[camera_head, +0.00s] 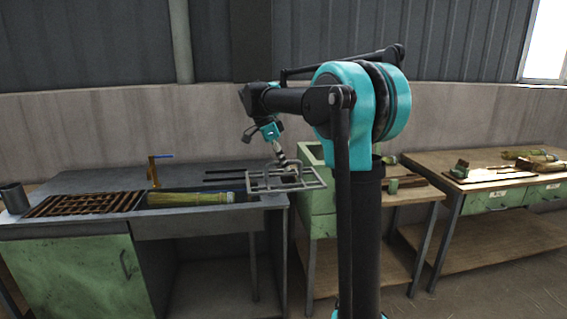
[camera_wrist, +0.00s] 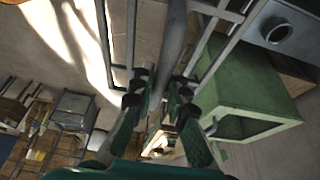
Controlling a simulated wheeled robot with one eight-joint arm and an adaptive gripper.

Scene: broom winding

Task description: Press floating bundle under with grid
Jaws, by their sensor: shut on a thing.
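My gripper (camera_head: 280,160) is shut on a grey metal grid (camera_head: 262,182) and holds it roughly level at the right end of the sink bench. In the wrist view the fingertips (camera_wrist: 160,88) close around the grid's handle bar, with its other bars (camera_wrist: 131,40) on either side. The yellow-green straw bundle (camera_head: 188,198) lies in the long trough (camera_head: 240,192) in the bench top, left of the grid. The grid's left edge is near the bundle's right end. I cannot tell the water level or the exact height of the grid.
A wooden slatted rack (camera_head: 85,204) and a metal cup (camera_head: 14,198) are left of the trough. A brass tap (camera_head: 153,172) with a blue handle stands behind it. A green box (camera_head: 318,198) stands right of the bench. A wooden worktable (camera_head: 490,178) is farther right.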

